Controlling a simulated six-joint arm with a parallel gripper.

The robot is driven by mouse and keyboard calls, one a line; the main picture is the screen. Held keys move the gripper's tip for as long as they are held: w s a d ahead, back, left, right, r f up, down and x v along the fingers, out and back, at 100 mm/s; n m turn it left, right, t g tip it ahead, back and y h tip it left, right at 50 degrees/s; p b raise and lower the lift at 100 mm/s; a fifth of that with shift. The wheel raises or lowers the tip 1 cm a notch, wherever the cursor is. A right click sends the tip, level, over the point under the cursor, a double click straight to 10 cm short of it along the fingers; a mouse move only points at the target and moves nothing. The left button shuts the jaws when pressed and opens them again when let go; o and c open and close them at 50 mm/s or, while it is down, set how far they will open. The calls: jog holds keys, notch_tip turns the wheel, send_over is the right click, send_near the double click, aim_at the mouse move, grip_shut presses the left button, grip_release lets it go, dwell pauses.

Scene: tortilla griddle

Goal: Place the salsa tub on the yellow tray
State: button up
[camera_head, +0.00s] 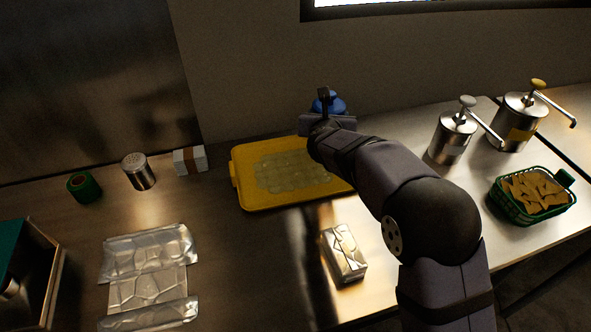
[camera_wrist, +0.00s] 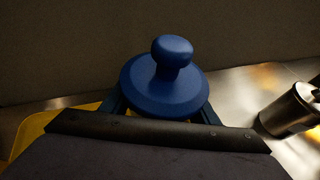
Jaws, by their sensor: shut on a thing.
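The salsa tub, as I take it, is a round blue thing with a broad lid and a knob (camera_wrist: 166,85); its body below the lid is hidden. In the head view it shows as a blue patch (camera_head: 330,104) behind my wrist. My gripper (camera_wrist: 161,108) is shut on it, one finger at each side below the lid. The yellow tray (camera_head: 243,193) lies on the counter with a pale patterned middle. The tub and gripper appear near its back right corner; their height above it I cannot tell. The tray's edge also shows in the wrist view (camera_wrist: 28,131).
Two metal pump dispensers (camera_head: 452,138) (camera_head: 513,122) and a green basket of chips (camera_head: 531,196) stand right. A foil-wrapped block (camera_head: 344,253) lies in front of the tray. Left are a white box (camera_head: 190,160), a shaker (camera_head: 139,171), a green roll (camera_head: 84,187) and foil (camera_head: 148,275).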

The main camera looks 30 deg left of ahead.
jog(key=shift+f, duration=4.95)
jog(key=shift+f+b, duration=0.15)
jog(key=shift+b, duration=0.2)
jog(key=o, duration=1.2)
jog(key=shift+o, duration=0.2)
jog(key=b+v, duration=0.2)
jog(key=v, duration=1)
jog(key=shift+b, duration=0.35)
